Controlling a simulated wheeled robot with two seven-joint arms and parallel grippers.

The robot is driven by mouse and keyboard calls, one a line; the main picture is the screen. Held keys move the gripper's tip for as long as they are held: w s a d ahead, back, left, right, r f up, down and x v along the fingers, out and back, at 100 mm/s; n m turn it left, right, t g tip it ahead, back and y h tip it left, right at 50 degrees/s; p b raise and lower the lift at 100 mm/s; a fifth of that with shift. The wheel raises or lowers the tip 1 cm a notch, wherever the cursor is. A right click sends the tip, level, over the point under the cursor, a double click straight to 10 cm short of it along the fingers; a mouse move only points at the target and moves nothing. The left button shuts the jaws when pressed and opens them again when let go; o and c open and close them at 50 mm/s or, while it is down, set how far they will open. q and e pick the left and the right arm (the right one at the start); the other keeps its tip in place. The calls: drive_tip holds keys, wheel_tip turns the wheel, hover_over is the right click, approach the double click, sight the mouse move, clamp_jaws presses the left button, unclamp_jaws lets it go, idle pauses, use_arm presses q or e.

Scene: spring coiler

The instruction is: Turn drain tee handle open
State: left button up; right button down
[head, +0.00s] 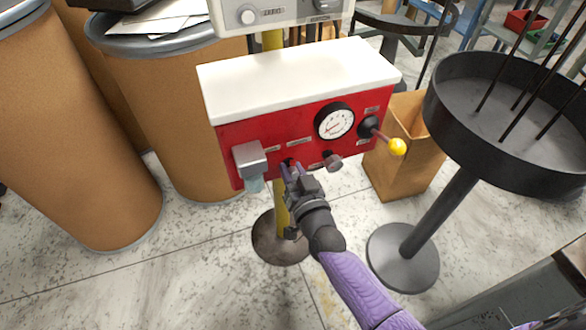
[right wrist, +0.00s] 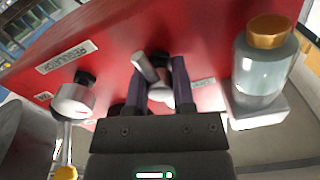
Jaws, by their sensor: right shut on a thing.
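The red control box (head: 290,125) with a white top stands in the middle of the head view. My right gripper (head: 289,166) reaches its lower front face, between the grey filter block and a small round knob. In the right wrist view, its two dark purple fingers (right wrist: 163,92) are shut on a small grey metal fitting, which I take for the drain tee handle (right wrist: 144,67). A short grey bar of it sticks out at an angle beside the fingers, and a pale round part shows between them. In the head view the gripper mostly hides this fitting. My left gripper is not in view.
A pressure gauge (head: 334,122), a regulator knob (head: 333,161) and a yellow-ball lever (head: 398,147) sit right of the gripper. A filter with a clear bowl (right wrist: 265,65) is close on its other side. Brown drums (head: 75,130) stand left; a black round tray (head: 470,140) stands right.

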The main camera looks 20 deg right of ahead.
drive_tip(key=m, duration=0.2)
drive_tip(key=shift+m, duration=3.5)
drive_tip(key=shift+a, duration=0.1)
drive_tip(key=shift+m, duration=0.4)
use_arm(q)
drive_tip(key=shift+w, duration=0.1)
